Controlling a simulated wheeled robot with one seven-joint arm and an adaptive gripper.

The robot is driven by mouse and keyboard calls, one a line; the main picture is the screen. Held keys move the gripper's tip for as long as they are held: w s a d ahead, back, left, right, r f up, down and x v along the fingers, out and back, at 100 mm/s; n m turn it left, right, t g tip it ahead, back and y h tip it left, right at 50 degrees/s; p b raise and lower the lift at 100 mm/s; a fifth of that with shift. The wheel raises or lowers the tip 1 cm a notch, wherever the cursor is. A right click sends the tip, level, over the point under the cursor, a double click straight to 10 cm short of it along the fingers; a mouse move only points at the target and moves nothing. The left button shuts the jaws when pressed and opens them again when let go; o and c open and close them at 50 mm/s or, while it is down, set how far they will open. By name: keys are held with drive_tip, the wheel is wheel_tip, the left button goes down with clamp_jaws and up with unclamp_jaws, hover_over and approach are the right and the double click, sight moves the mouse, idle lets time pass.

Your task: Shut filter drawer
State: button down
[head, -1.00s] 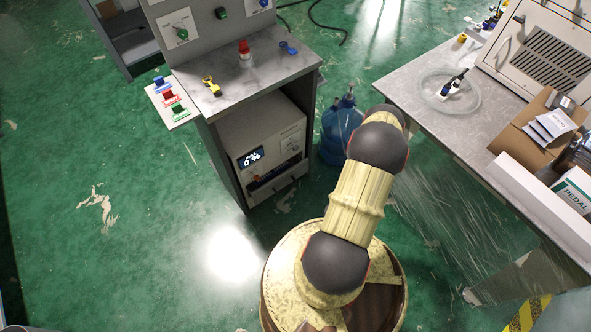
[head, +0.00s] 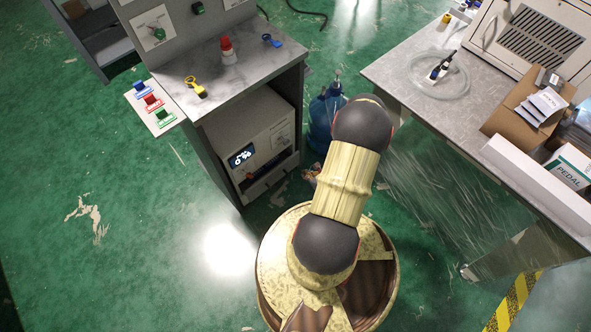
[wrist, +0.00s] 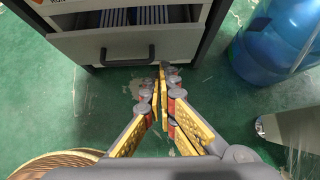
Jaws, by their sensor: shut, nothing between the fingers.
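The filter drawer (wrist: 170,45) has a pale front with a dark bar handle (wrist: 125,61). It sits at the bottom of the white machine (head: 250,135) inside the grey cabinet. It is partly open: the wrist view shows a row of blue-edged filters behind its front. The drawer also shows in the head view (head: 271,180). My gripper (wrist: 163,66) is shut and empty. Its fingertips overlap the lower edge of the drawer front, right of the handle; I cannot tell whether they touch. In the head view my arm mostly hides the gripper.
A blue water bottle (wrist: 268,45) stands on the floor right of the cabinet, also in the head view (head: 321,120). A metal table (head: 415,85) with a box (head: 512,118) stands at the right. The green floor left of my base is clear.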

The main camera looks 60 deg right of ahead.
drive_tip(key=shift+w+r+b+x, duration=0.3)
drive_tip(key=shift+b+x, duration=0.5)
drive_tip(key=shift+x, duration=1.25)
drive_tip(key=shift+w+r+b+x, duration=0.35)
drive_tip(key=shift+b+x, duration=0.45)
drive_tip(key=shift+x, duration=1.3)
drive_tip(key=shift+w+r+b+x, duration=0.3)
drive_tip(key=shift+b+x, duration=0.5)
drive_tip(key=shift+x, duration=1.25)
drive_tip(key=shift+d, duration=0.15)
